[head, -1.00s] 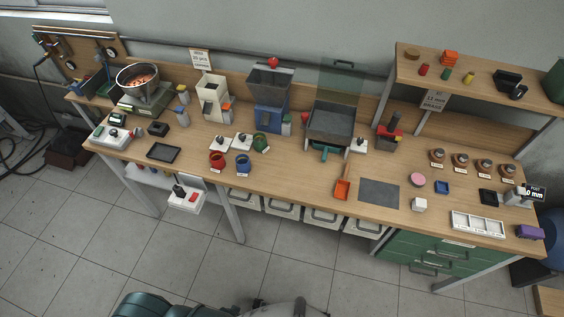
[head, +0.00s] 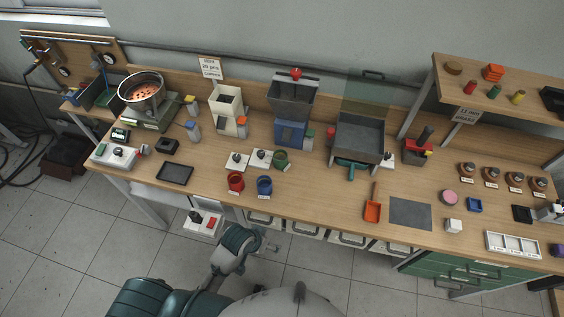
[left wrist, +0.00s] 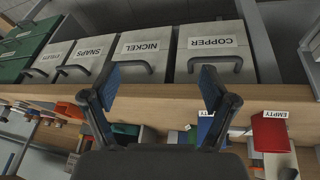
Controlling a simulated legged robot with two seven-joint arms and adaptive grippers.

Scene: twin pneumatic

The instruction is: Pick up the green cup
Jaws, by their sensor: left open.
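The green cup (head: 281,160) stands on the bench in the head view, behind a blue cup (head: 264,185) and a red cup (head: 235,182), beside a white pad. My left gripper (left wrist: 160,88) is open and empty in the left wrist view, with its two fingers apart. In the head view my left arm reaches toward the bench's front edge, short of the cups. The left wrist view is upside down; the red cup (left wrist: 270,132) and blue cup (left wrist: 205,128) show past the edge. A green patch beside the blue one may be the green cup, mostly hidden. My right gripper is not in view.
The bench front edge (left wrist: 170,97) and labelled drawers (left wrist: 143,52) lie close to my left gripper. A blue hopper machine (head: 291,118) stands behind the green cup. A black tray (head: 174,173) lies to the left, and an orange scoop (head: 373,210) to the right.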

